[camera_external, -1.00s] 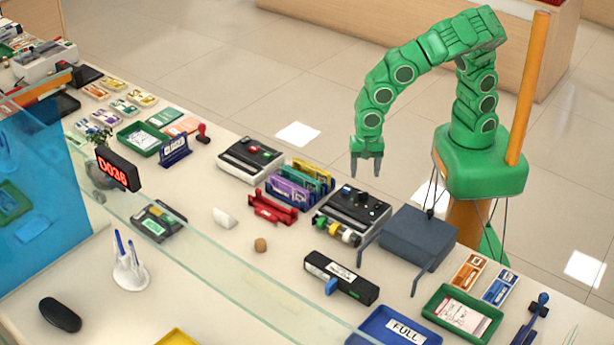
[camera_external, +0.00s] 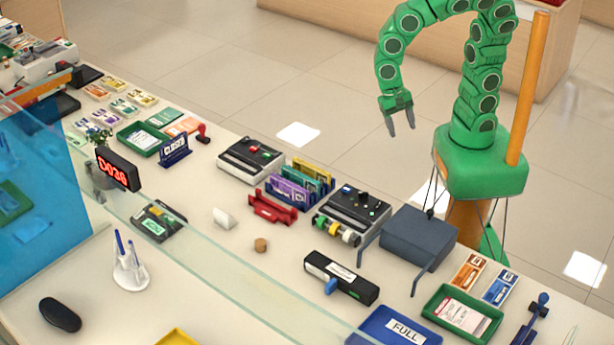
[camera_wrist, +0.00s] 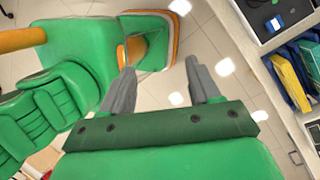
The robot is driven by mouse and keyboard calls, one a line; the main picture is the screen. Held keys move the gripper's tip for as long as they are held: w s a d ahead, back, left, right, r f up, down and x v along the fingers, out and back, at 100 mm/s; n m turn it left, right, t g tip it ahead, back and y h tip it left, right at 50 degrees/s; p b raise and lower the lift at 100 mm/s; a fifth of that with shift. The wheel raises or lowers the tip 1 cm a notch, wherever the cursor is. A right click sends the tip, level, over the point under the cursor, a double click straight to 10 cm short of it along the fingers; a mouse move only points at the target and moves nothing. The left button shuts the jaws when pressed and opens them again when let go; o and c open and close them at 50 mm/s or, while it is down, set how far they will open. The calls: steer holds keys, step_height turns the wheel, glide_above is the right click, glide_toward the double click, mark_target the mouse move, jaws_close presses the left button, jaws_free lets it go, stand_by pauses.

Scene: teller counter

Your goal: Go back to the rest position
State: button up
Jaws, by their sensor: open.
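My gripper (camera_external: 402,122) hangs in the air beyond the far edge of the counter, above the tiled floor. Its two grey fingers are apart and nothing is between them. In the wrist view my gripper (camera_wrist: 160,85) also shows open and empty, with floor tiles behind the fingers. My green arm arches up and over from its base at the right of the external view, and its top runs out of the picture.
Below the gripper, the counter (camera_external: 195,265) holds a black device with knobs (camera_external: 352,212), a dark grey box on legs (camera_external: 417,237), colored card holders (camera_external: 300,185) and a red rack (camera_external: 272,207). A glass pane (camera_external: 215,262) crosses the near side. Air around the gripper is clear.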

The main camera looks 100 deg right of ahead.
steer(key=s+d+r+n+g+y, duration=0.1)
steer(key=s+d+r+n, duration=0.15)
steer(key=s, duration=0.55)
steer(key=s+d+r+n+g, duration=0.2)
steer(key=s+r+n, duration=0.1)
steer(key=s, duration=0.4)
steer(key=d+n+t+h, duration=0.2)
steer(key=d+n+t, duration=0.2)
steer(key=d+n, duration=0.6)
steer(key=shift+w+r+h, duration=0.35)
steer(key=shift+w+h, duration=0.05)
steer(key=shift+a, duration=0.1)
steer(key=shift+c, duration=0.4)
